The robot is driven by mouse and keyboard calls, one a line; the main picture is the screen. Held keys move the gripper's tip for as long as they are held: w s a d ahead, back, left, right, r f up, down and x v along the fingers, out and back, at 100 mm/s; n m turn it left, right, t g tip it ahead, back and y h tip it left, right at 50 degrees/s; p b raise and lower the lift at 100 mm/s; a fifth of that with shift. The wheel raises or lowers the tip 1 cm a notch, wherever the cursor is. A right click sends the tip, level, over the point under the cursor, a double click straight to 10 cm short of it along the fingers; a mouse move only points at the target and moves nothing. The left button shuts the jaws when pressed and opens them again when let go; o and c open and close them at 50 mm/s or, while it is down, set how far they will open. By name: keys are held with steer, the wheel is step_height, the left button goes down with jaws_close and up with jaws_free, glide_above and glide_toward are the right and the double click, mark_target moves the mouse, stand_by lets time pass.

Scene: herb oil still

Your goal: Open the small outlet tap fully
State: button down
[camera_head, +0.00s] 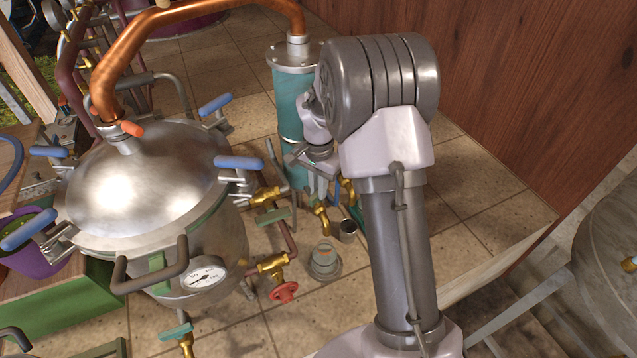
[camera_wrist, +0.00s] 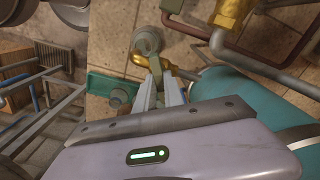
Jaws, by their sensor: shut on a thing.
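The small outlet tap (camera_head: 321,217) is brass and sits low beside the teal condenser column (camera_head: 292,105). In the wrist view the brass tap (camera_wrist: 170,66) shows just beyond the fingertips, joined towards the column. My gripper (camera_head: 319,192) reaches down over the tap from above. In the wrist view my gripper's fingers (camera_wrist: 160,80) are close together on the tap, with the part between them mostly hidden. I cannot tell how far the tap is turned.
A small metal cup (camera_head: 347,231) stands on the tiles right of the tap. The domed still (camera_head: 148,180) with blue-handled clamps stands left. A wooden wall (camera_head: 500,90) rises behind.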

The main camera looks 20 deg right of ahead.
steer(key=n+p, duration=0.3)
steer(key=n, duration=0.3)
steer(key=shift+r, duration=0.1)
steer(key=n+p, duration=0.2)
steer(key=n, duration=0.3)
steer(key=shift+n+p, duration=0.4)
stand_by(0.3)
steer(key=c, duration=1.5)
jaws_free()
steer(key=shift+o, duration=0.2)
step_height(320, 180, up, 17)
steer(key=p, duration=0.5)
steer(key=shift+r, duration=0.1)
